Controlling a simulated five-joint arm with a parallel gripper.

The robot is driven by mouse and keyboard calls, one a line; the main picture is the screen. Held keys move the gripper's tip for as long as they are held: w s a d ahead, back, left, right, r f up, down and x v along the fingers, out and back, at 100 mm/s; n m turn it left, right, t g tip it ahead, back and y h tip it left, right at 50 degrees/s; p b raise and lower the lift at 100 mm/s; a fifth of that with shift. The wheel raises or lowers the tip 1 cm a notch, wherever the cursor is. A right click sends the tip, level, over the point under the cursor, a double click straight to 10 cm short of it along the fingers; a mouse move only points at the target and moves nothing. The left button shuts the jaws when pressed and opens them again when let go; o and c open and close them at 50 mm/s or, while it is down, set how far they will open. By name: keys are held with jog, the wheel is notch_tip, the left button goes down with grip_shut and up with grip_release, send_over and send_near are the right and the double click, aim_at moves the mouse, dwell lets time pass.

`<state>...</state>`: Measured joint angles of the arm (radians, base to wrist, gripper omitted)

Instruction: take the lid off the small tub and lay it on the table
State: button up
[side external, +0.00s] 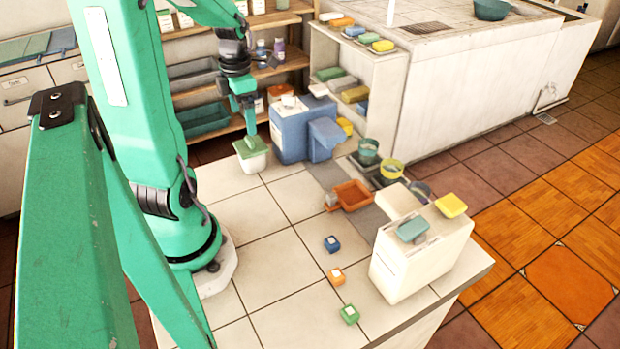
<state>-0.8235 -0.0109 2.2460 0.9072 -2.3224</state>
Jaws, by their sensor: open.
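The small tub (254,164) is white and stands upright near the back edge of the tiled table (275,235). Its green lid (262,149) lies across the top of the tub. My gripper (249,139) points down just over the lid, with its jaws open. The finger ends look close to the lid or at it; I cannot tell whether they touch. The far side of the tub and part of the lid are hidden.
A blue box-like machine (289,133) stands close to the tub's right. A white box (420,260) stands at right. The table left of the blocks is clear.

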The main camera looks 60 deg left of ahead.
aim_at(248, 139)
jog(key=shift+f, duration=0.1)
jog(key=shift+f, duration=1.25)
jog(key=shift+w+d+f, duration=0.1)
jog(key=shift+f, duration=1.2)
jog(key=shift+w+d+f, duration=0.1)
jog(key=shift+f, duration=1.2)
jog(key=shift+c, duration=0.2)
jog(key=c, duration=1)
